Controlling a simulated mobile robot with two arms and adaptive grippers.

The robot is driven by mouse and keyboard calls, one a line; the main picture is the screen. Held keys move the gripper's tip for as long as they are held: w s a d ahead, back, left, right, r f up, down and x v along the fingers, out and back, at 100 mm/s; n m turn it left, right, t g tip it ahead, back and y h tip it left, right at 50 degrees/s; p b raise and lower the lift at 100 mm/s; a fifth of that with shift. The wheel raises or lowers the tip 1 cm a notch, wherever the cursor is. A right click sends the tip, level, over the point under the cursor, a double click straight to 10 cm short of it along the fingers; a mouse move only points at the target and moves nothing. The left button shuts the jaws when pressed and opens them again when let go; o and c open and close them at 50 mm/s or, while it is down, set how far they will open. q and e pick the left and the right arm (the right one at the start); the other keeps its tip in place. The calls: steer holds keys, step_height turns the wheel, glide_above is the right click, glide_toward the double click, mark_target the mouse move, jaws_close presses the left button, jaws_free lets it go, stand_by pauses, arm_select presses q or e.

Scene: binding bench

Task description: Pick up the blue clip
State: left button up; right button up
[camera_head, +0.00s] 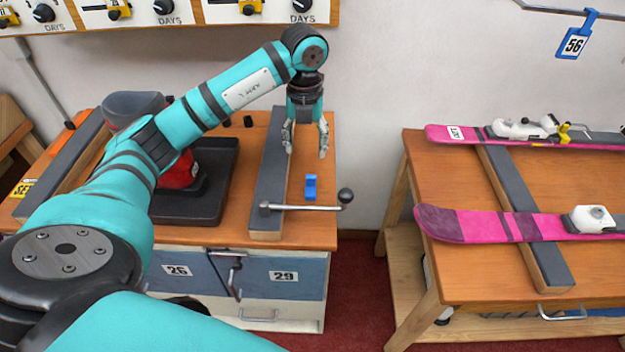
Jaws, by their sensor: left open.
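A small blue clip (310,187) sits on the wooden bench, to the right of a long grey-topped bar and just behind a metal rod. My left gripper (306,152) hangs above the bench, fingers pointing down and spread apart. It is empty. In the picture its fingertips are a little above the clip, and a gap shows between them and it. My right gripper does not show.
A metal crank rod with a dark knob (345,196) crosses in front of the clip. The grey-topped bar (270,165) is at its left. A dark tray (222,195) holds a red and grey boot. Pink skis (470,224) lie on the right bench. A blue tag (577,40) hangs on the wall.

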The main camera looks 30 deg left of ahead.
mark_target(311, 177)
arm_select(q)
steer(key=f, duration=0.2)
steer(key=f+p, duration=0.1)
steer(key=f, duration=0.2)
steer(key=shift+w+f, duration=0.2)
steer(key=shift+f, duration=0.15)
step_height(311, 177, down, 2)
steer(key=shift+f+p, duration=0.1)
steer(key=shift+p, duration=0.2)
steer(key=shift+w+d+f, duration=0.1)
steer(key=shift+f, duration=0.15)
steer(key=f+p, duration=0.1)
steer(key=f, duration=0.2)
steer(key=shift+w+d+f+p, duration=0.1)
steer(key=shift+w+f+p, duration=0.25)
steer(key=shift+p, duration=0.05)
steer(key=shift+f, duration=0.4)
steer(key=c, duration=0.7)
jaws_close()
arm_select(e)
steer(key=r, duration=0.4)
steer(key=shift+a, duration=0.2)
